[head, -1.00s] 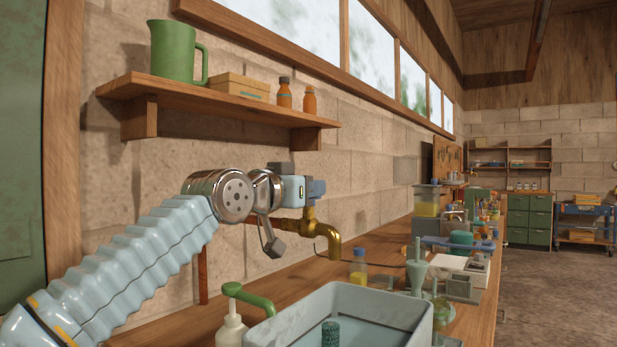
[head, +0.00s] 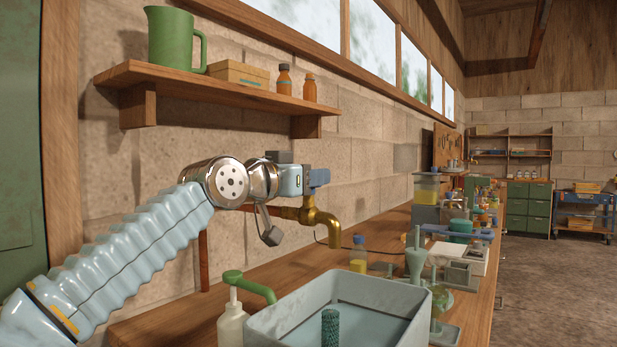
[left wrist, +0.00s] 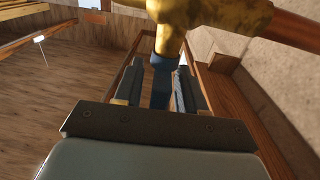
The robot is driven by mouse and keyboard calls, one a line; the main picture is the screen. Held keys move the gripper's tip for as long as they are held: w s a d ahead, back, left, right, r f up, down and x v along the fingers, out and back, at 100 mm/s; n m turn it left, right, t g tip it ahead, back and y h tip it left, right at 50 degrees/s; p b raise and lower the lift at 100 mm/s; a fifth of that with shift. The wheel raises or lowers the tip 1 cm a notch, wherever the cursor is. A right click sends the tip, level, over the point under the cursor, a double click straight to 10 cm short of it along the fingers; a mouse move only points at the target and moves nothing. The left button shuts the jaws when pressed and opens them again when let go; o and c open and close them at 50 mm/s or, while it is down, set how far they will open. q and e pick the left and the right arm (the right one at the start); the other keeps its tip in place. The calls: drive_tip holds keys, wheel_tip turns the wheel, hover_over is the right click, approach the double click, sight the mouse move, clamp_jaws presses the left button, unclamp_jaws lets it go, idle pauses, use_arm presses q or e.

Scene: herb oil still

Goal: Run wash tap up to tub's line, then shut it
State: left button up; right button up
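The wash tap (head: 322,222) is brass and sticks out from the wall on a copper pipe, its spout pointing down by the tub. No water stream shows below the spout. The tap also fills the top of the left wrist view (left wrist: 205,14). Its blue lever (left wrist: 161,88) lies between the fingers of my left gripper (left wrist: 161,84), with gaps visible beside it. The gripper (head: 310,179) is open at the tap's top in the head view. The grey tub (head: 420,337) stands below; its inside looks pale blue, and I cannot make out a line or the water level. My right gripper is out of view.
A green-topped pump bottle (head: 232,322) stands left of the tub. A dark green textured cylinder (head: 330,328) stands inside it. A shelf (head: 215,90) with a green jug (head: 174,40) hangs above my arm.

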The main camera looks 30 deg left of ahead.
use_arm(q)
drive_tip(key=shift+s+a+f, duration=0.1)
drive_tip(key=shift+s, duration=0.4)
drive_tip(key=s+a+b, duration=0.1)
drive_tip(key=s+b, duration=0.2)
drive_tip(key=s, duration=0.9)
drive_tip(key=shift+s+a, duration=0.25)
drive_tip(key=shift+s, duration=0.1)
